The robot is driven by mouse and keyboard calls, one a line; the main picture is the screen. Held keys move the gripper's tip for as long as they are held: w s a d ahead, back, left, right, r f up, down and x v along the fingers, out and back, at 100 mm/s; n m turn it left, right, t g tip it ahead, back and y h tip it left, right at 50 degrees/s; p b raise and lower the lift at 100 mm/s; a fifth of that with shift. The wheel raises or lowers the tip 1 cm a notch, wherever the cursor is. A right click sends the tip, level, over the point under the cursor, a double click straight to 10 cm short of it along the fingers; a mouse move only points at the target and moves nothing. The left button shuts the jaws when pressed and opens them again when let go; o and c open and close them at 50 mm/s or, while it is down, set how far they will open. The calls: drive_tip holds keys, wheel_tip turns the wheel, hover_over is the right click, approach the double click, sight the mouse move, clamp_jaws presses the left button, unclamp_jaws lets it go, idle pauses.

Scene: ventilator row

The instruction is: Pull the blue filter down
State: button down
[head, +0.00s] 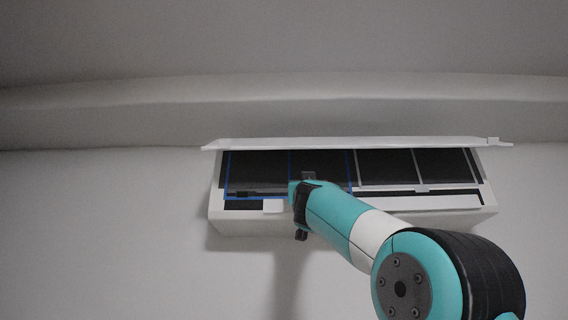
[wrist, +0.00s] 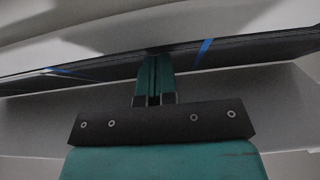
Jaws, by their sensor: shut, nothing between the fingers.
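The blue filter (head: 258,172) is a dark mesh panel in a blue frame. It sits in the left half of the open wall unit in the head view. In the wrist view, its dark sheet with blue strips (wrist: 204,50) runs across the picture. My gripper (wrist: 154,80) is shut and empty, with its fingertips close under the edge of the dark sheet. I cannot tell whether they touch it. In the head view my wrist covers the lower right part of the blue filter, and the fingertips are hidden there.
The white wall unit (head: 245,227) has its front cover (head: 355,142) raised above the filters. A grey-framed filter (head: 385,167) fills the right half. A small white tab (head: 273,206) is below the blue frame. The wall (head: 95,220) at left is bare.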

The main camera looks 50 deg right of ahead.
drive_tip(key=shift+w+d+f+b, duration=0.1)
drive_tip(key=shift+f+b, duration=0.7)
drive_tip(key=shift+f, duration=0.25)
drive_tip(key=shift+w+f+b, duration=0.1)
drive_tip(key=shift+f+b, duration=0.25)
drive_tip(key=shift+f, duration=0.1)
drive_tip(key=shift+s+a+b, duration=0.35)
drive_tip(key=shift+s+a+r, duration=0.15)
drive_tip(key=shift+r, duration=0.05)
wheel_tip(320, 180, up, 6)
drive_tip(key=p, duration=0.5)
drive_tip(key=shift+r+p, duration=0.2)
drive_tip(key=shift+p, duration=0.1)
